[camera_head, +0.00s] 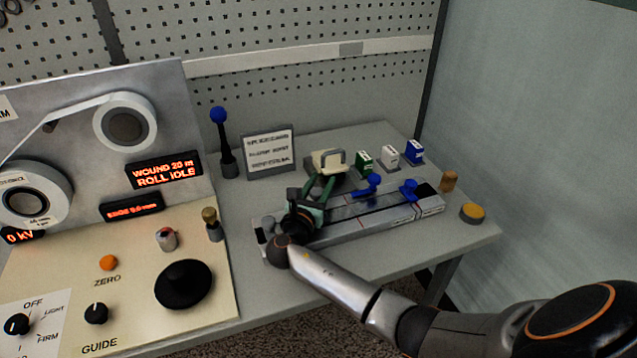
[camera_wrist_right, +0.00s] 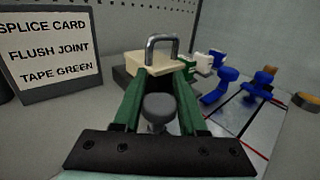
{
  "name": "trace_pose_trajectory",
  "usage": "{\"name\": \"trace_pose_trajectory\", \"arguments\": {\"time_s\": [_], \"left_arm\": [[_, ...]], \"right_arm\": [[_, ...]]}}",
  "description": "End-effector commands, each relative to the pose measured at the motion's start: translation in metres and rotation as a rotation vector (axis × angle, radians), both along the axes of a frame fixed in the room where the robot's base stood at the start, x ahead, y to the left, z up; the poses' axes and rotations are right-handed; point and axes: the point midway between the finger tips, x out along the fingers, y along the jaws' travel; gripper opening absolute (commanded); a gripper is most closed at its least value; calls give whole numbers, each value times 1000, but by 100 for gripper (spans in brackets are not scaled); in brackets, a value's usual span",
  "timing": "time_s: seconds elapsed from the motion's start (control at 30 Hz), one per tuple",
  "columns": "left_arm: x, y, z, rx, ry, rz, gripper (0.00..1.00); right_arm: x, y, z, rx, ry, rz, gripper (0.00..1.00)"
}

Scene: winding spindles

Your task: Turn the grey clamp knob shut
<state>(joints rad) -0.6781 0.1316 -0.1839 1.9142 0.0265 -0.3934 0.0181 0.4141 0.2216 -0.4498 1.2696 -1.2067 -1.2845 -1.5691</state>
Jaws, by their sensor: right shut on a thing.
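The grey clamp knob (camera_wrist_right: 158,106) shows in the right wrist view as a rounded grey head on a stem, between the two green fingers of my right gripper (camera_wrist_right: 158,90). The gripper is shut on it. In the head view my right gripper (camera_head: 318,188) reaches over the left part of the long grey splicing block (camera_head: 345,226), and the knob is hidden by it. The fingertips point towards a cream block with a grey handle (camera_head: 328,162), which stands just behind. How far the knob is turned cannot be told. My left gripper is not in view.
Two blue clamps (camera_head: 370,187) sit on the block's right part. Green, white and blue dispensers (camera_head: 389,156) stand behind it. A sign (camera_head: 268,151) and a blue-topped lever (camera_head: 222,140) stand behind left. The control console (camera_head: 130,270) is left.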

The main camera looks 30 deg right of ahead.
Motion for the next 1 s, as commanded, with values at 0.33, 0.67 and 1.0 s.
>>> {"name": "trace_pose_trajectory", "arguments": {"time_s": [0.33, 0.67, 1.0], "left_arm": [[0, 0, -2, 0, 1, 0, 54], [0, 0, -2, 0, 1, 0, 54], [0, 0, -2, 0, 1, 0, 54]], "right_arm": [[-2, -2, 1, 0, -2, -92, 0], [-2, -3, 1, 0, -3, -100, 0], [-2, -3, 1, 0, -1, -99, 67]]}}
